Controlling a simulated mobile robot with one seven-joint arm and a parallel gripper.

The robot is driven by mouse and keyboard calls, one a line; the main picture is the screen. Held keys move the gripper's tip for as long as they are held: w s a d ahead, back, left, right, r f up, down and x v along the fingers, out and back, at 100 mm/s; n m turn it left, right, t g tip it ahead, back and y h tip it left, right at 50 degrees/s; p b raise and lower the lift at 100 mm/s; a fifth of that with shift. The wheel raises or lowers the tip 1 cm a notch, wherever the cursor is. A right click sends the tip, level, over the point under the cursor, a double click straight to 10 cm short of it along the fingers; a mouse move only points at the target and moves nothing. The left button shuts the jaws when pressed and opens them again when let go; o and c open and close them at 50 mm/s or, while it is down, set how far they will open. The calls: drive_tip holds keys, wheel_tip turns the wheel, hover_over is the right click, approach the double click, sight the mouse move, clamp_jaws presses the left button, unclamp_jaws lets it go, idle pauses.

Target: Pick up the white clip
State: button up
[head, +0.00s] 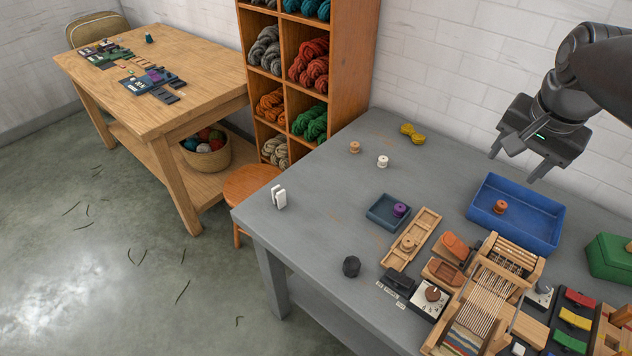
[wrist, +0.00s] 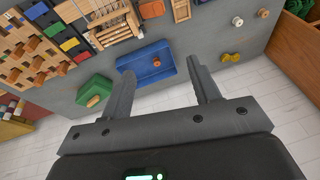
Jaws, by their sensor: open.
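The white clip (head: 279,196) stands upright on the grey table (head: 320,190), near the table's left corner in the head view. It looks like two small white blocks side by side. My gripper (head: 515,166) is in the air above the right back part of the table, far to the right of the clip. Its two fingers are apart with nothing between them. In the wrist view my gripper (wrist: 166,82) is also open and empty, with the blue tray beyond its fingers. I cannot make out the clip in the wrist view.
A blue tray (head: 535,240) holding an orange spool lies below my gripper. A small dark tray (head: 378,222), a wooden loom (head: 490,295) and a black lump (head: 351,266) are on the table. A shelf of wool (head: 345,60) stands behind. The table around the clip is clear.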

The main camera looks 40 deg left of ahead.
drive_tip(key=w+a+f+g, duration=0.1)
drive_tip(key=w+a+f, duration=0.1)
drive_tip(key=a, duration=0.6)
drive_tip(key=w+a+f, duration=0.2)
drive_tip(key=w+a, duration=0.1)
drive_tip(key=a, duration=0.5)
drive_tip(key=g+h, duration=0.1)
drive_tip(key=g, duration=0.1)
approach(279, 194)
drive_tip(key=w+a, duration=0.2)
drive_tip(key=shift+m, duration=0.4)
drive_tip(key=f, duration=0.6)
drive_tip(key=shift+s+a, duration=0.1)
drive_tip(key=shift+s, duration=0.2)
drive_tip(key=shift+s+f, duration=0.1)
drive_tip(key=shift+f, duration=3)
drive_tip(key=shift+c, duration=0.3)
drive_tip(key=c, duration=1)
